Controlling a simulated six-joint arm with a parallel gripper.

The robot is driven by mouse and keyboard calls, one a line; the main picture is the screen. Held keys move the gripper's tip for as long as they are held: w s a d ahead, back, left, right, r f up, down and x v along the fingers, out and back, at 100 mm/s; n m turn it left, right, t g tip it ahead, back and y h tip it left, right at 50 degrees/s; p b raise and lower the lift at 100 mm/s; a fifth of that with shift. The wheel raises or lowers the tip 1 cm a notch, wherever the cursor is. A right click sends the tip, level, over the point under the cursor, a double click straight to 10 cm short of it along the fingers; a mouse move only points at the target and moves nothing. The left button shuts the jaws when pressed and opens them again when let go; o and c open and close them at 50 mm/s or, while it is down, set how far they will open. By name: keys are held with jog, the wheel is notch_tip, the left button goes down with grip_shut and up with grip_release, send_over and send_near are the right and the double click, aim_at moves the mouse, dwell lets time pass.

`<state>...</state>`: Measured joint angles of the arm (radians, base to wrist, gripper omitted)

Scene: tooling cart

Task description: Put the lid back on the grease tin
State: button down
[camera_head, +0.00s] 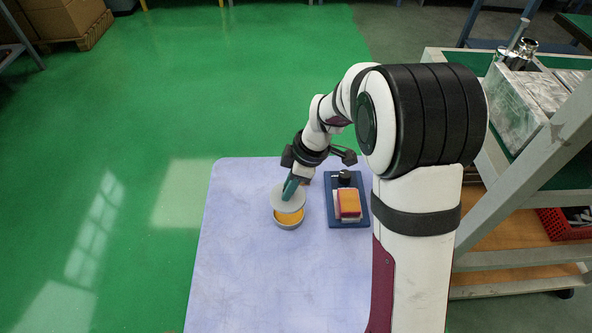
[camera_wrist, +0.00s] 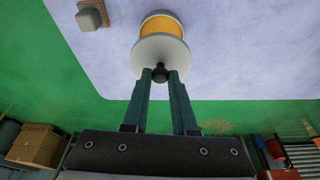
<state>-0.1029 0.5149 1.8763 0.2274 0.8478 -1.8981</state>
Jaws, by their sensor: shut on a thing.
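My gripper (camera_head: 290,189) is shut on the lid's dark knob. I cannot tell the exact gap between lid and tin.
The cart top (camera_head: 250,270) is clear on the left and front. A shelf rack (camera_head: 520,170) stands to the right.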

aim_at(290, 201)
jog(key=shift+f, duration=2.95)
jog(key=shift+f, duration=0.15)
jog(key=shift+c, duration=0.8)
grip_release()
jog(key=shift+r, duration=3.55)
